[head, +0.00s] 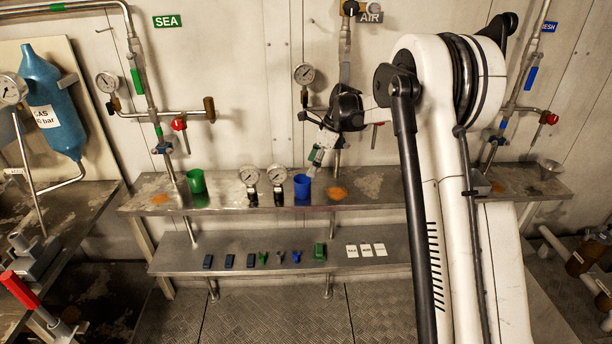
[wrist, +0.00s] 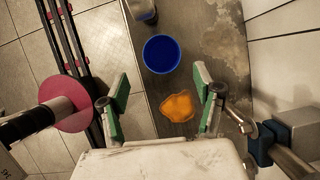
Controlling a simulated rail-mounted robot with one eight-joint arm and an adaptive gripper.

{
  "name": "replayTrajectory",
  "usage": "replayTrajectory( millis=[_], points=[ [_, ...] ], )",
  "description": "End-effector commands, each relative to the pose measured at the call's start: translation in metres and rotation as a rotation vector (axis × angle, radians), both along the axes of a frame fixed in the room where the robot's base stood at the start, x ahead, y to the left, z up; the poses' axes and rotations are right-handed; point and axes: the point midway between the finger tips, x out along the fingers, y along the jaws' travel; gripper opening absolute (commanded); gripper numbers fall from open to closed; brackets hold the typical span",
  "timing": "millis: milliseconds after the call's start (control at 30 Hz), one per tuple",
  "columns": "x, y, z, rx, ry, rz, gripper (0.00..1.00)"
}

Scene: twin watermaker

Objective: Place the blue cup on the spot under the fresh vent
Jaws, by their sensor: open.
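The blue cup (head: 302,186) stands upright on the upper metal shelf, left of the orange spot (head: 337,193) under the AIR pipe. My gripper (head: 316,157) hangs just above and right of the cup. In the wrist view, my gripper (wrist: 162,76) is open with nothing between its green pads. The empty blue cup (wrist: 162,54) lies ahead of the pads, with an orange spot (wrist: 178,106) nearer the palm.
Two gauges (head: 264,176) stand left of the blue cup, and a green cup (head: 196,181) is farther left. The lower shelf (head: 220,249) holds several small blue and green pieces and white cards. My arm hides the shelf between the AIR and fresh spots.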

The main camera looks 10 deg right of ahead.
Motion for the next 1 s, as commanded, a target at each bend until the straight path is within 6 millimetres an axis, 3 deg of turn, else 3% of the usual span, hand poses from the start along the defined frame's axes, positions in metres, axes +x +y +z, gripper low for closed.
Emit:
replayTrajectory(
  millis=[267,433,700,1000],
  points=[
    [-0.004,-0.008,0.024,-0.002,-0.003,0.004,0.64],
    [-0.021,-0.003,0.048,-0.034,-0.052,0.073,0.64],
    [-0.083,0.012,0.110,-0.147,-0.206,0.311,0.64],
    [-0.166,0.026,0.157,-0.294,-0.362,0.597,0.64]
  ],
)
